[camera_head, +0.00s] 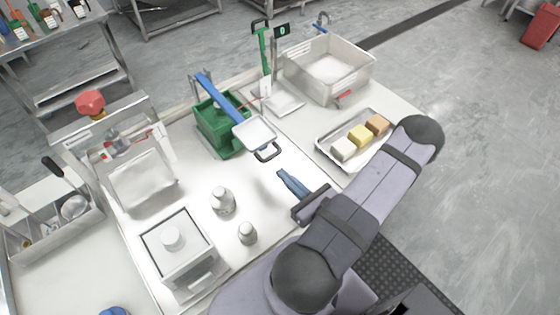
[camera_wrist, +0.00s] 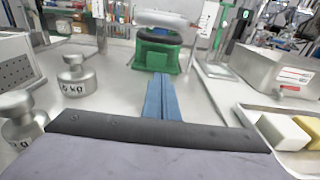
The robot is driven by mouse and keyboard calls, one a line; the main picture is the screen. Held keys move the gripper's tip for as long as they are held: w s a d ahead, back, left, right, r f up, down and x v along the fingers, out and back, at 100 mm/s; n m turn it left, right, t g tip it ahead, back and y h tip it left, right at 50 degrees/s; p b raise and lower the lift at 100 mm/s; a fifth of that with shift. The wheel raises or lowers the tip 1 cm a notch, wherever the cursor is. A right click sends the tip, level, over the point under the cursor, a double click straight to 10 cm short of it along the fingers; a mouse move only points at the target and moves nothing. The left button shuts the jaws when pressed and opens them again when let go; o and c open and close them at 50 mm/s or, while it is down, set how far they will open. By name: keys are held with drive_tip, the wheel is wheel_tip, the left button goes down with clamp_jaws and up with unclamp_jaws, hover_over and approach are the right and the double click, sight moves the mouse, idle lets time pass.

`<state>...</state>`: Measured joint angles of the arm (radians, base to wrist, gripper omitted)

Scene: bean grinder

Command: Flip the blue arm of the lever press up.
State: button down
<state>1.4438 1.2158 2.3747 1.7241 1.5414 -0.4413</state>
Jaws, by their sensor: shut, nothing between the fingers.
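The lever press has a green body (camera_head: 222,135) near the back middle of the table. Its blue arm (camera_head: 217,94) slopes from the upper left down to the right over the body. A square metal pan-like piece (camera_head: 254,132) with a dark loop handle (camera_head: 268,152) shows at the arm's lower end. In the wrist view, the green body (camera_wrist: 157,56) is straight ahead, with a pale piece above it; the blue arm cannot be made out there. My gripper (camera_head: 282,174) has blue fingers, shut and empty, apart from the press and in front of it; they also show in the wrist view (camera_wrist: 161,80).
Two metal weights (camera_head: 222,201) (camera_head: 247,234) stand left of my gripper. A tray (camera_head: 322,146) with several coloured blocks lies to the right. A large metal basin (camera_head: 308,82) is at the back right. A lidded box (camera_head: 177,250) stands front left. Table between gripper and press is clear.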

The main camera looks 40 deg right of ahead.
drive_tip(key=w+p, duration=0.1)
drive_tip(key=w, duration=0.3)
drive_tip(key=shift+a+f, duration=0.1)
drive_tip(key=shift+s+r+p, duration=0.3)
drive_tip(key=shift+r+p, duration=0.45)
drive_tip(key=shift+r, duration=0.2)
drive_tip(key=shift+s+r+p, duration=0.3)
drive_tip(key=shift+r+p, duration=0.45)
drive_tip(key=shift+r, duration=0.2)
